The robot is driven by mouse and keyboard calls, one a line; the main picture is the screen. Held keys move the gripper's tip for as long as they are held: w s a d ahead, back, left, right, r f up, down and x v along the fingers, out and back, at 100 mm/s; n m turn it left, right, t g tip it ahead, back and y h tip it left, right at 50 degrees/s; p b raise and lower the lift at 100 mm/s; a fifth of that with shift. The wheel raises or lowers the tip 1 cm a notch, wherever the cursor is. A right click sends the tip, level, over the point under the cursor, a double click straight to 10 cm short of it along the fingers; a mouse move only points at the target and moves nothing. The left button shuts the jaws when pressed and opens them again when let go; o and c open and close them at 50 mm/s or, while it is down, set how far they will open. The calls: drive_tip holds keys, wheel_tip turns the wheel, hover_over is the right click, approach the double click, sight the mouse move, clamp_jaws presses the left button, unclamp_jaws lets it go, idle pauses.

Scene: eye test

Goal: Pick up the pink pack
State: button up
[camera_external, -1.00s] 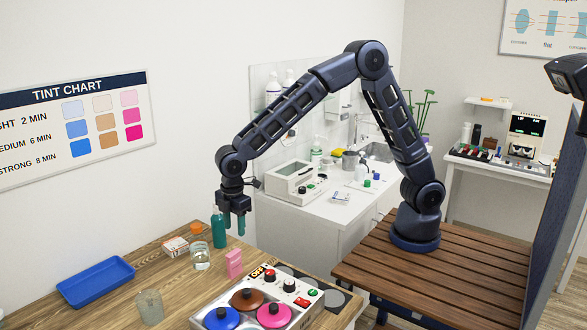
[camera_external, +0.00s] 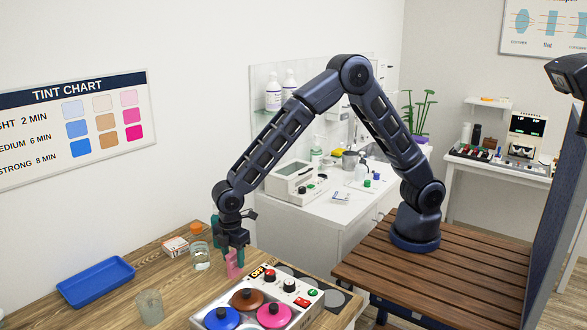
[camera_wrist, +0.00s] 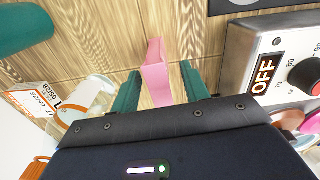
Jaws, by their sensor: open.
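The pink pack (camera_external: 233,263) stands upright on the wooden table, just left of the tinting unit. My gripper (camera_external: 235,262) has come down over it, with its green fingers at the pack's upper part. In the wrist view, the pink pack (camera_wrist: 156,72) lies between the two open green fingers of my gripper (camera_wrist: 160,88). A gap shows between the pack and each finger there. The fingers hide part of the pack in the external view.
The tinting unit (camera_external: 292,300) with coloured lids and knobs stands close on the right. A glass jar (camera_external: 200,257), a white-orange box (camera_external: 175,247) and a teal bottle (camera_external: 214,226) stand to the left. A blue tray (camera_external: 96,281) and a glass cup (camera_external: 150,306) are farther left.

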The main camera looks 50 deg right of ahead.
sight(234, 266)
wheel_tip(234, 266, down, 4)
drive_tip(key=shift+d+f, duration=0.1)
clamp_jaws()
drive_tip(key=shift+r, duration=0.2)
